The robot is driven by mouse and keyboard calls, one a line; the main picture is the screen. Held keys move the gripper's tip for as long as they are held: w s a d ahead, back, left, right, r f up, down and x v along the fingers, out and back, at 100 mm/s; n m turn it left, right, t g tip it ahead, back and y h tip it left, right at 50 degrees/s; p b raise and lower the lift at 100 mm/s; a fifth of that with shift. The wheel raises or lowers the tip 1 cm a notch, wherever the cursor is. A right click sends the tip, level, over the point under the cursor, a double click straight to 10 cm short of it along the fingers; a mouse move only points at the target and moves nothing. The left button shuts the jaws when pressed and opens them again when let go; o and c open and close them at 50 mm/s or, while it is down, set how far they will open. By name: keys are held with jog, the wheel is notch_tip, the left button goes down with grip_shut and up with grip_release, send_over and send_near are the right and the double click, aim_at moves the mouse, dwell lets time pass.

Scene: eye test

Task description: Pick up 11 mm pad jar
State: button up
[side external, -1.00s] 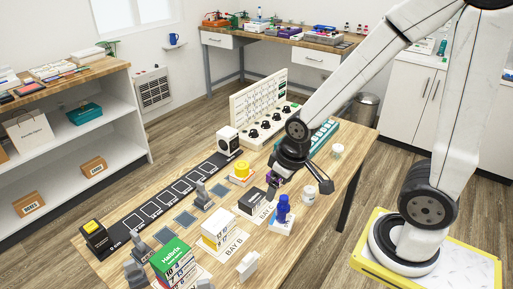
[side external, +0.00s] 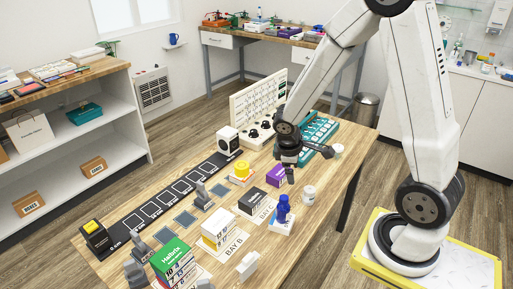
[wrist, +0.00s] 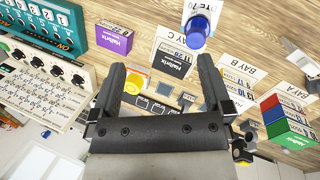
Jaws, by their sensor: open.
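A small white jar (side external: 309,192) stands upright near the right table edge. A second small white jar or cup (side external: 338,150) stands farther back on the right. A yellow-topped item (side external: 242,170) sits near the table's middle and shows between my fingers in the wrist view (wrist: 136,82). I cannot read sizes, so I cannot tell which is the 11 mm pad jar. My gripper (side external: 290,178) is open and empty above the table, beside the purple box (side external: 277,175). In the wrist view my gripper (wrist: 160,75) has its fingers wide apart.
Boxes stand at the bays: black (side external: 252,201), white (side external: 217,233), green (side external: 171,259). A teal case (side external: 320,129) and a white panel with dials (side external: 257,108) are behind.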

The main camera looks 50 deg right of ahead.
jog(key=w+d+f+n+g+h, duration=0.1)
jog(key=d+f+n+h, duration=0.25)
jog(key=d, duration=0.65)
jog(key=d+f+n+g+h, duration=0.1)
jog(key=d+f+n+h, duration=0.2)
jog(key=d, duration=0.7)
jog(key=n+t+h, duration=0.2)
jog(key=n+h, duration=0.1)
jog(key=n, duration=0.4)
send_near(338, 149)
jog(key=x, duration=0.3)
jog(key=shift+f, duration=0.45)
jog(key=shift+d+f+n+t+h, duration=0.25)
jog(key=shift+d+f+t+h, duration=0.15)
jog(key=shift+d+t, duration=0.1)
jog(key=shift+x, duration=1.25)
jog(key=shift+x, duration=2.6)
